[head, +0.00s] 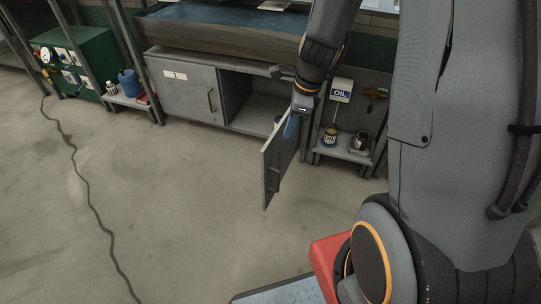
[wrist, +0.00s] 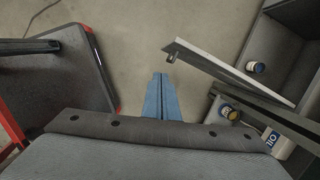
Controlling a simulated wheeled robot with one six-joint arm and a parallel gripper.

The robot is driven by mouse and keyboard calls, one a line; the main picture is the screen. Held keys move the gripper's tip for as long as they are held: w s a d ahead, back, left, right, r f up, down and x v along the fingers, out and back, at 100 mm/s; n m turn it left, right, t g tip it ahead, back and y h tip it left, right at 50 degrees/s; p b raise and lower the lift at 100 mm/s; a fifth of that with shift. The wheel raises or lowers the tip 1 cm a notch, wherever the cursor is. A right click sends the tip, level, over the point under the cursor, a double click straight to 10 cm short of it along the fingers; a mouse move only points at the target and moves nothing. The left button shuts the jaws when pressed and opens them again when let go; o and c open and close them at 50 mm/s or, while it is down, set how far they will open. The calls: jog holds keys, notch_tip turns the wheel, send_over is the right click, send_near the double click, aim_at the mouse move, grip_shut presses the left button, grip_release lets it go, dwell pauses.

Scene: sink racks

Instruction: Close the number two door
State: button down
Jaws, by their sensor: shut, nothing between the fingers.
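The open grey door (head: 270,172) stands swung out from the low grey cabinet, with its handle (head: 274,181) on the right face. No number shows on it. The closed door beside it (head: 185,90) bears a label that seems to read 1. My gripper (head: 289,128) is shut and empty, its blue fingers pointing down near the open door's top edge. In the wrist view the fingers (wrist: 161,80) lie on the handle side of the open door (wrist: 232,72). I cannot tell whether they touch it.
A can (wrist: 257,67) shows beyond the door in the wrist view. A dark cable (head: 85,190) crosses the floor at left. The floor before the cabinet is otherwise clear.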

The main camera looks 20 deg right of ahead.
notch_tip(320, 180, down, 3)
jog(key=w+d+m+b, duration=0.1)
jog(key=w+m, duration=0.1)
jog(key=m, duration=0.1)
jog(key=b, duration=0.4)
send_over(271, 147)
jog(key=s+a, duration=0.1)
jog(key=s, duration=0.4)
jog(key=s+d+x, duration=0.1)
jog(key=d+x, duration=0.1)
jog(key=x, duration=0.8)
jog(key=shift+f+m, duration=0.3)
jog(key=shift+f, duration=0.05)
jog(key=shift+s+a, duration=0.1)
jog(key=shift+a, duration=0.1)
